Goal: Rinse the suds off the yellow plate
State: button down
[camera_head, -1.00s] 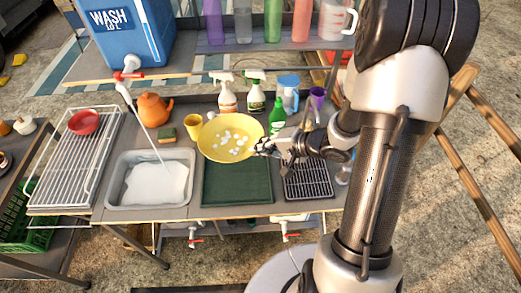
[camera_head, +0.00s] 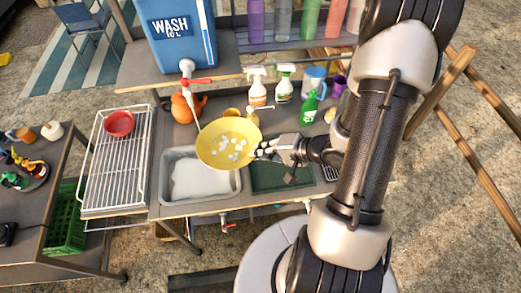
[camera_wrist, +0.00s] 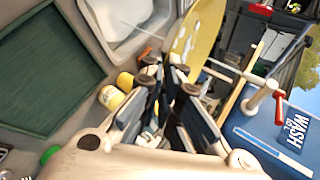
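The yellow plate (camera_head: 212,152) is held tilted above the metal basin, with several white suds patches on its face. It also shows in the wrist view (camera_wrist: 205,28). My gripper (camera_head: 264,150) is shut on its right rim; in the wrist view the fingers (camera_wrist: 166,75) close at the plate's edge. The blue WASH container (camera_head: 180,40) stands behind, with its red-handled tap (camera_head: 188,68). A thin pale stream (camera_head: 194,108) runs from the tap down to the plate's upper left rim; I cannot tell whether it lands on it. The basin (camera_head: 165,172) holds white suds.
A wire rack (camera_head: 113,175) with a red bowl (camera_head: 119,123) stands left. An orange teapot (camera_head: 184,104), spray bottles (camera_head: 257,90) and a green bottle (camera_head: 309,108) stand behind. A green mat (camera_head: 275,180) lies right of the basin, partly under my arm.

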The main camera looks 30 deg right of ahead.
aim_at(244, 147)
jog(key=w+a+b, duration=0.1)
jog(key=w, duration=0.1)
jog(key=w+a+f+b, duration=0.1)
jog(key=w+b, duration=0.1)
jog(key=w, duration=0.1)
jog(key=w+a+b, duration=0.1)
jog(key=w, duration=0.2)
jog(key=shift+a+f, duration=0.1)
jog(key=shift+f, duration=0.3)
jog(key=shift+w+a, duration=0.25)
jog(key=shift+w, duration=0.3)
jog(key=shift+w+a, duration=0.25)
jog(key=shift+w, duration=0.3)
jog(key=shift+w+a+f+p, duration=0.2)
jog(key=shift+w+p, duration=0.05)
jog(key=shift+w, duration=0.3)
jog(key=shift+w+a+f+p, duration=0.15)
jog(key=shift+w+p, duration=0.05)
jog(key=shift+w, duration=0.3)
jog(key=shift+s+d+p, duration=0.35)
jog(key=shift+s+d, duration=0.15)
jog(key=shift+s, duration=0.75)
jog(key=shift+s+d+p, duration=0.4)
jog(key=shift+s+d, duration=0.05)
jog(key=shift+s, duration=0.85)
jog(key=shift+s+d+p, duration=0.35)
jog(key=shift+s+d, duration=0.15)
jog(key=shift+s, duration=0.75)
